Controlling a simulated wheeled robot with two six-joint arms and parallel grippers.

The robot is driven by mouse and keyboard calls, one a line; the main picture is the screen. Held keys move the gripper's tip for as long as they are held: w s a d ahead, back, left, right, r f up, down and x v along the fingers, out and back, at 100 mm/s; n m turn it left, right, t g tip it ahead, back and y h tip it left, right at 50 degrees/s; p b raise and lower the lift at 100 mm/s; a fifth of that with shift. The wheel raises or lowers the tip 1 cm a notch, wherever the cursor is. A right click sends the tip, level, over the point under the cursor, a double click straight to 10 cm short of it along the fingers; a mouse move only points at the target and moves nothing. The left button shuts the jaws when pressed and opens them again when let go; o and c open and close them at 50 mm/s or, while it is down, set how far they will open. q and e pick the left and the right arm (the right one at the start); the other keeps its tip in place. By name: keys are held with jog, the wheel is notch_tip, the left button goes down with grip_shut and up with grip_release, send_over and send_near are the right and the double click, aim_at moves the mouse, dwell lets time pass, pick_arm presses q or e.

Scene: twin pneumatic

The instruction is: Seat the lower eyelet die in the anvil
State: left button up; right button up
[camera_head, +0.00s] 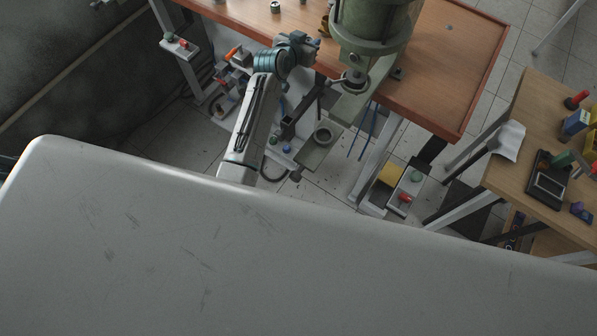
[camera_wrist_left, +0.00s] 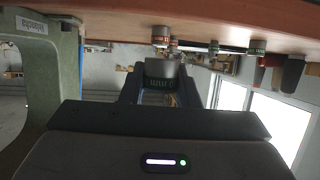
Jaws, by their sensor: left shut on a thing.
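My left gripper (camera_head: 316,44) is beside the green press (camera_head: 372,22), on its left in the head view. In the left wrist view my left gripper (camera_wrist_left: 160,90) is shut on a short grey and dark cylinder, the lower eyelet die (camera_wrist_left: 161,72). The die is held clear of the table. The press's light green lower arm (camera_head: 352,108) juts out below the head. A round metal part (camera_head: 354,82) sits under the head; I cannot tell whether it is the anvil seat. The die is too small to make out in the head view. My right gripper is out of view.
The orange-brown bench (camera_head: 440,75) carries the press and a small metal piece (camera_head: 275,7). Several small dies (camera_wrist_left: 214,47) show along it in the wrist view. A second wooden table (camera_head: 530,165) stands at right with tools.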

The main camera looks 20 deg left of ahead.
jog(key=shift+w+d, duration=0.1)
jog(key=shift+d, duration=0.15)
